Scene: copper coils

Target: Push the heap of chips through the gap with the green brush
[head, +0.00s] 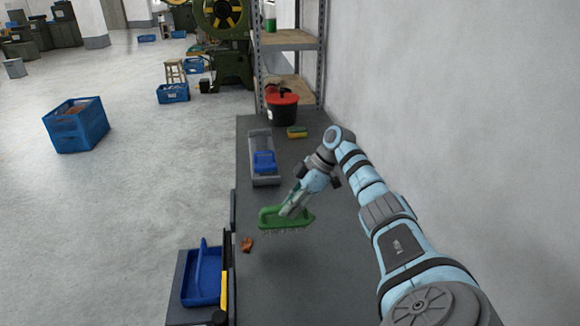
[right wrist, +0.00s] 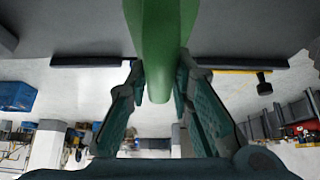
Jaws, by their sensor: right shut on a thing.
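My right gripper (head: 293,208) is shut on the green brush (head: 270,217). The brush is held with its bristles down, and a shadow on the bench below suggests it is raised. In the right wrist view, the green brush (right wrist: 160,40) runs between the fingers of my right gripper (right wrist: 160,85). The small copper-brown heap of chips (head: 247,244) lies on the grey bench (head: 330,275) near its left edge, left of and nearer than the brush. A dark rim (right wrist: 90,61) along the edge is broken by a gap, partly hidden behind the brush. My left gripper is not in view.
A blue dustpan-like tray (head: 205,280) sits beyond the bench's left edge, beside a yellow strip (head: 224,288). Farther back are a grey tray (head: 262,143) with a blue piece, a yellow-green sponge (head: 298,132) and a red-lidded black pot (head: 282,108). A wall stands right.

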